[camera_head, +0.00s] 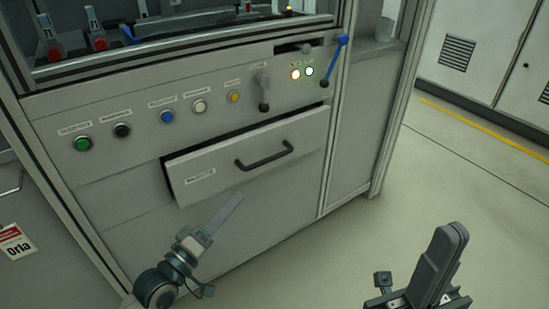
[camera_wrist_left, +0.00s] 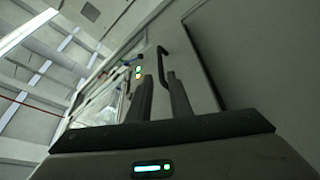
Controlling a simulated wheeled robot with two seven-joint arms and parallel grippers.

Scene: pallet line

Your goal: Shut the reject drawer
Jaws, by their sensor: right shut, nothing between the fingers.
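The reject drawer (camera_head: 210,175) is a grey panel with a black bar handle (camera_head: 264,155) in the front of the machine. It stands partly open, with a dark gap along its top and left side. My left gripper (camera_head: 232,203) is just below and in front of the drawer, apart from the handle in the head view. In the left wrist view, its two fingers (camera_wrist_left: 162,95) stand apart with nothing between them, and the drawer handle (camera_wrist_left: 163,62) shows beyond them. My right gripper (camera_head: 452,238) is shut and empty at the lower right, away from the machine.
Above the drawer is a panel with several buttons (camera_head: 167,117), a black-knobbed lever (camera_head: 263,90) and a blue-handled lever (camera_head: 335,60). A corner post (camera_head: 400,100) stands right of the machine. The floor (camera_head: 450,190) to the right is clear.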

